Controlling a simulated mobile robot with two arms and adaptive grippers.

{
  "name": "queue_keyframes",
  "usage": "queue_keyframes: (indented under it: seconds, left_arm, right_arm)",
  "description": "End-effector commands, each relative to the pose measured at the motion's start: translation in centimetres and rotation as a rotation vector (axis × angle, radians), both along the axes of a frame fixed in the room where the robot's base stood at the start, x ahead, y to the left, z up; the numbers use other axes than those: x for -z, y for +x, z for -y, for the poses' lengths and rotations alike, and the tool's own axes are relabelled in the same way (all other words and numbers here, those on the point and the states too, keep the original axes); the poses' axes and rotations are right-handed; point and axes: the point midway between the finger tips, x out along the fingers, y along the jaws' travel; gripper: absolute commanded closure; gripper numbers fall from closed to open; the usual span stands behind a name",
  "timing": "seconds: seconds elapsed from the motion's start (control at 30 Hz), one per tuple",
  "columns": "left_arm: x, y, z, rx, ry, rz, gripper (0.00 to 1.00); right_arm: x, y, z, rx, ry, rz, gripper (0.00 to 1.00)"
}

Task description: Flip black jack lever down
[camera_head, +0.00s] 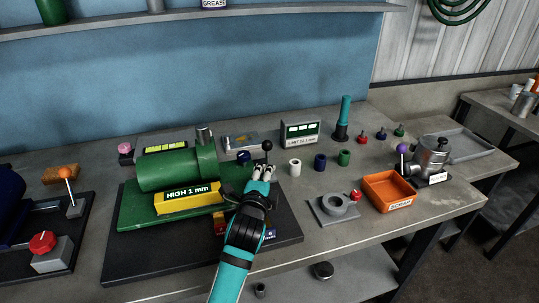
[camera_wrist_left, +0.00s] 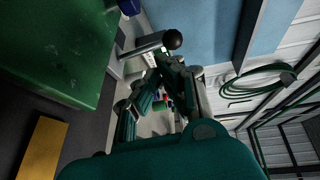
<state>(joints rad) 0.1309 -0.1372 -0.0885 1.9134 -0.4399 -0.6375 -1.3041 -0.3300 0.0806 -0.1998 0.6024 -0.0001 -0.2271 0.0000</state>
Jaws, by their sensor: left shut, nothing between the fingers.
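The black jack lever (camera_head: 267,146) has a black ball knob and stands up beside the right end of the green machine (camera_head: 178,170). In the left wrist view its black ball (camera_wrist_left: 172,39) sits on a metal rod just past the fingertips. My left gripper (camera_head: 263,172) is shut and empty, just below the ball in the head view. In the left wrist view the fingertips (camera_wrist_left: 168,66) are close to the ball; I cannot tell whether they touch the lever. The lever's lower part is partly hidden by my gripper. My right gripper is not in view.
A yellow "HIGH 1 mm" sign (camera_head: 188,198) is on the machine's front. Behind stands a limit display (camera_head: 300,133). An orange-knobbed lever (camera_head: 67,173) is far left.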

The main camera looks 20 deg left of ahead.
Motion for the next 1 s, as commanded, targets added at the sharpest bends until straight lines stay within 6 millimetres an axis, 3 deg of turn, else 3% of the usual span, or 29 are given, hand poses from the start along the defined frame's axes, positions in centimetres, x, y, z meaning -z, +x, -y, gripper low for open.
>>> queue_keyframes:
  seconds: [0.1, 0.23, 0.33, 0.83, 1.0]
  left_arm:
    - [0.2, 2.5, -0.3, 0.0, -0.001, -0.001, 1.0]
    - [-0.3, 4.4, -0.6, 0.001, -0.001, 0.0, 1.0]
    - [-0.4, 5.4, -0.7, 0.001, -0.001, 0.0, 1.0]
    - [-0.5, 6.1, -0.8, 0.002, -0.002, -0.002, 1.0]
    - [-1.4, 6.6, -1.0, 0.004, -0.023, -0.038, 1.0]
  right_arm:
    - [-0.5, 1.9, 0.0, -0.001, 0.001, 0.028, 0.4]
    - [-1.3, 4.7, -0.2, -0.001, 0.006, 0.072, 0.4]
    - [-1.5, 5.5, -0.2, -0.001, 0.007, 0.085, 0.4]
    - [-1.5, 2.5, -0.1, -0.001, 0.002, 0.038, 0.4]
    - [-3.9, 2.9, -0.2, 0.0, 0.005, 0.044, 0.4]
